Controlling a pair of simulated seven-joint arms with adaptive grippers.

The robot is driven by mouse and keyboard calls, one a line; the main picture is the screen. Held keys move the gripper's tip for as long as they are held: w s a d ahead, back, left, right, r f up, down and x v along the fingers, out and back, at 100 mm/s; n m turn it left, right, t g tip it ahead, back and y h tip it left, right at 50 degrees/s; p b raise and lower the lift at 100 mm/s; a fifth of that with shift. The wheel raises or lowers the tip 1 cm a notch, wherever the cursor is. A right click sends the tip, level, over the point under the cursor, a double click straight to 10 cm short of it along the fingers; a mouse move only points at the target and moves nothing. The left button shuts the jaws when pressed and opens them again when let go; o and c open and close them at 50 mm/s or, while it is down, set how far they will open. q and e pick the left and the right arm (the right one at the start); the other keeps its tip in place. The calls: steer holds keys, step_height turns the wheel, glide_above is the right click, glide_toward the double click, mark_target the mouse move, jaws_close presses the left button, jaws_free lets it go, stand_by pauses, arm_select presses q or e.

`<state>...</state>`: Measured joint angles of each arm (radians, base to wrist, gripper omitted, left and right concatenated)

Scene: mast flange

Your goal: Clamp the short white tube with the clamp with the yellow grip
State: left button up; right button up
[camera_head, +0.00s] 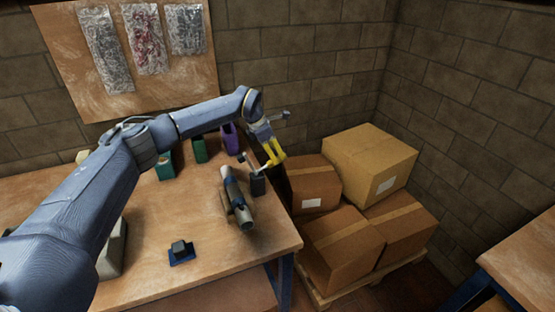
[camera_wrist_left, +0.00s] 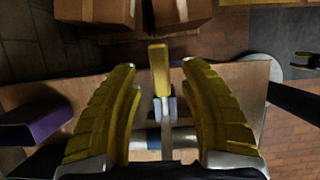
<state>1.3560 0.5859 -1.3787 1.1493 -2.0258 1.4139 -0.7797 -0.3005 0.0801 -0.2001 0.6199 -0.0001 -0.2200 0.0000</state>
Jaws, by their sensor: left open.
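My left gripper (camera_head: 273,160) hangs over the right end of the workbench with its yellow fingers apart. In the left wrist view its fingers (camera_wrist_left: 162,110) stand on either side of the clamp's yellow grip (camera_wrist_left: 159,68), with gaps on both sides. A pale metal bar runs from the grip down towards a whitish tube (camera_wrist_left: 183,138) with a blue band. In the head view the pale tube (camera_head: 245,216) lies tilted on the bench below and left of the gripper. The clamp's jaws are hidden. A small fork-shaped gripper, apparently my right one (camera_wrist_left: 305,60), shows open at the right edge.
A purple holder (camera_head: 230,138), green holders (camera_head: 199,150) and a black block (camera_head: 258,187) stand on the bench (camera_head: 215,258). A small dark-blue piece (camera_head: 181,252) lies near the front. Cardboard boxes (camera_head: 370,160) are stacked beyond the right edge. The front right bench area is clear.

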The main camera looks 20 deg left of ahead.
mark_target(277, 158)
arm_select(q)
steer(key=shift+x, duration=1.65)
steer(key=shift+o, duration=0.2)
jaws_close()
